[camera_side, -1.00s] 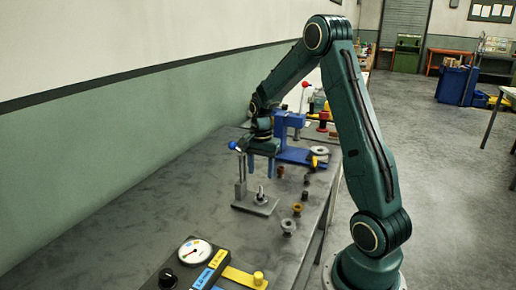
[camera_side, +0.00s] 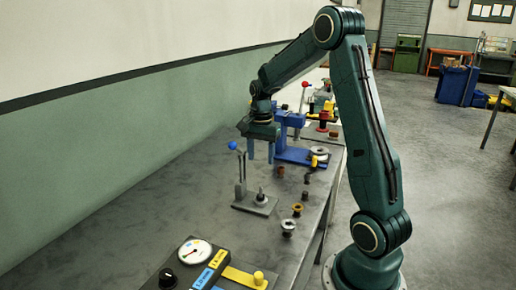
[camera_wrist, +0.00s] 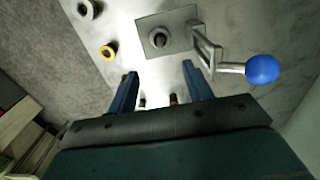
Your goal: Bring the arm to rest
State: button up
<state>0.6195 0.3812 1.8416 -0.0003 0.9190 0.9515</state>
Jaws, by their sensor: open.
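My arm reaches over the grey workbench (camera_side: 150,210) from its right side. My gripper (camera_side: 260,155) points down with its two blue fingers apart and nothing between them. It is above the bench, behind the lever fixture (camera_side: 258,203) and in front of the blue press (camera_side: 290,150). In the wrist view my gripper (camera_wrist: 155,82) is also open. There the fixture's square plate (camera_wrist: 160,38) and blue lever knob (camera_wrist: 262,70) lie beyond the fingertips, apart from them.
A panel with a gauge (camera_side: 194,251) is at the front. The bench's left part is clear. A wall runs along the left.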

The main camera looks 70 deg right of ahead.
jog(key=s+a+r+n+t, duration=0.1)
jog(key=s+a+r+n, duration=0.3)
jog(key=a, duration=0.4)
jog(key=s+a+r+n+t, duration=0.1)
jog(key=a+r+n+t, duration=0.1)
jog(key=a+r+n, duration=0.4)
jog(key=s+a+r+n+t, duration=0.2)
jog(key=s+a+n, duration=0.6)
jog(key=s+a, duration=0.3)
jog(key=shift+s+t, duration=0.3)
jog(key=shift+s, duration=0.3)
